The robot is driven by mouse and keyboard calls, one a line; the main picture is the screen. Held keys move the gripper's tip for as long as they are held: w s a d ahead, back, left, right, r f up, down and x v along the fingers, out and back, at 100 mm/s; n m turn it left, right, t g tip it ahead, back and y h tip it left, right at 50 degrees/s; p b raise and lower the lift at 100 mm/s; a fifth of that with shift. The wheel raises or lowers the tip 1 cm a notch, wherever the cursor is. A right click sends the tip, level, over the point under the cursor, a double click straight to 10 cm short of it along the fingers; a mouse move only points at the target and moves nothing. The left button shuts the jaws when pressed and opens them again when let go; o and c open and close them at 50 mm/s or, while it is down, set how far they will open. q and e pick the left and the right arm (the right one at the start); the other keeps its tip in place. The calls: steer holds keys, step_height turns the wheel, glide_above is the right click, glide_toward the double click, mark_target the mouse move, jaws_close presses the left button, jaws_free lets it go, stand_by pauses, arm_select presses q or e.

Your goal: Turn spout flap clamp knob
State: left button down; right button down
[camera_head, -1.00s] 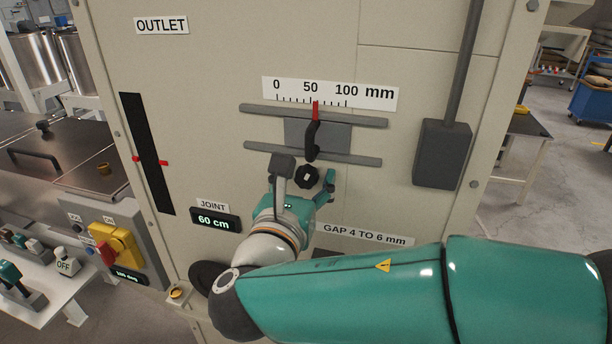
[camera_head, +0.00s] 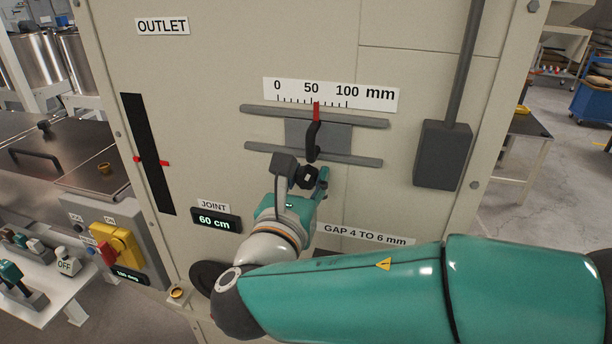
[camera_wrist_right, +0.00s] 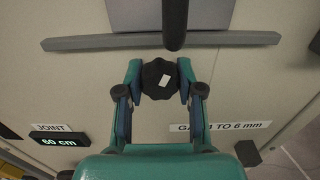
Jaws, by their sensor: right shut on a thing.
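The black lobed clamp knob (camera_head: 307,175) is on the cream cabinet front, below the grey sliding plate. It carries a small white mark, clear in the right wrist view (camera_wrist_right: 160,78). My right gripper (camera_head: 303,172) reaches up to it from below and is shut on it, one finger on each side. Above it, a black handle (camera_head: 313,140) stands on the grey slide plate (camera_head: 335,136). A red pointer (camera_head: 316,110) at its top sits just right of 50 on the mm scale (camera_head: 330,93). My left gripper is not in view.
Two grey rails (camera_head: 340,118) guide the plate. A grey box with a conduit (camera_head: 443,155) is to the right. A joint display (camera_head: 214,221) reading 60 cm and a slot with red markers (camera_head: 148,155) are left. A "GAP 4 TO 6 mm" label (camera_head: 365,235) is below right.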

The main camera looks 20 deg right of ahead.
steer(key=shift+r+n+p, duration=0.25)
steer(key=shift+n+p, duration=0.45)
steer(key=shift+p, duration=0.45)
steer(key=n+p, duration=0.3)
steer(key=p, duration=0.1)
steer(key=shift+f+n+p, duration=0.1)
steer(key=shift+n+p, duration=0.3)
steer(key=shift+n, duration=0.2)
steer(key=shift+f+n, duration=0.1)
steer(key=shift+n, duration=1)
steer(key=shift+n, duration=0.7)
steer(key=n, duration=0.5)
steer(key=shift+n, duration=0.8)
